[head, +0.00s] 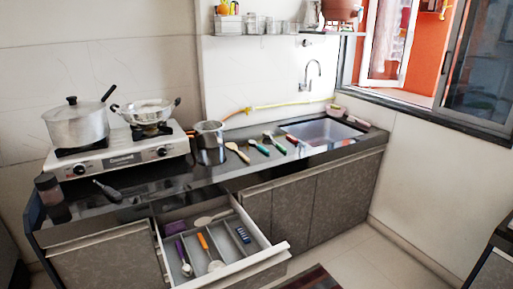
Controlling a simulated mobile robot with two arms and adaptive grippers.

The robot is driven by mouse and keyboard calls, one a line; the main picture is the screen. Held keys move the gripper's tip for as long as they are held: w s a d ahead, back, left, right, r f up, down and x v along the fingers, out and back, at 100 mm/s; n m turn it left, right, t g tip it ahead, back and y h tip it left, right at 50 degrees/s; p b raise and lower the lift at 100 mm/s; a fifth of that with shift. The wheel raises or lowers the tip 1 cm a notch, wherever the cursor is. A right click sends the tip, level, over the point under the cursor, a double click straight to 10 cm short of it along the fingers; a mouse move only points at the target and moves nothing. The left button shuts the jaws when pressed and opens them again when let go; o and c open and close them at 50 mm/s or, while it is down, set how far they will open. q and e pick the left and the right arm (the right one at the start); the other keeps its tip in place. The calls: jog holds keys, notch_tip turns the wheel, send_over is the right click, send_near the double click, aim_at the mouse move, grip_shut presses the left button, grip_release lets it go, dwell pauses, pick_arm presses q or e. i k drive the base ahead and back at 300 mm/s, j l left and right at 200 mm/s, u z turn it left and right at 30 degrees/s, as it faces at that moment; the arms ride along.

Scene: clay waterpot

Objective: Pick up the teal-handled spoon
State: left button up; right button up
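Two utensils with green to teal handles lie on the dark counter between the steel pot and the sink. The left one, which looks like the teal-handled spoon (260,147), lies beside a wooden spoon (237,151). The other, a green-handled utensil (275,143), lies just to its right. Both are small here, so I cannot tell their exact shades or heads for certain. Neither of my grippers shows in the head view.
An open drawer (277,253) with several utensils juts out below the counter (225,173). A steel pot (209,142) stands left of the spoons, beside the stove (120,157). The sink (320,132) is to the right. A dark-handled utensil (107,190) lies at the front left.

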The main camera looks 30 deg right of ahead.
aim_at(265, 150)
jog(key=i+l+z, duration=0.1)
jog(key=i+l, duration=0.2)
jog(key=l, duration=0.35)
jog(key=i+l+z, duration=0.1)
jog(key=i+l, duration=0.25)
jog(key=l, duration=0.3)
jog(key=i+l+z, duration=0.1)
jog(key=i+l, duration=0.25)
jog(key=l, duration=0.25)
jog(key=i+l+z, duration=0.1)
jog(key=i+l, duration=0.3)
jog(key=l, duration=0.15)
jog(key=i+l+z, duration=0.1)
jog(key=i+l, duration=0.3)
jog(key=l, duration=0.15)
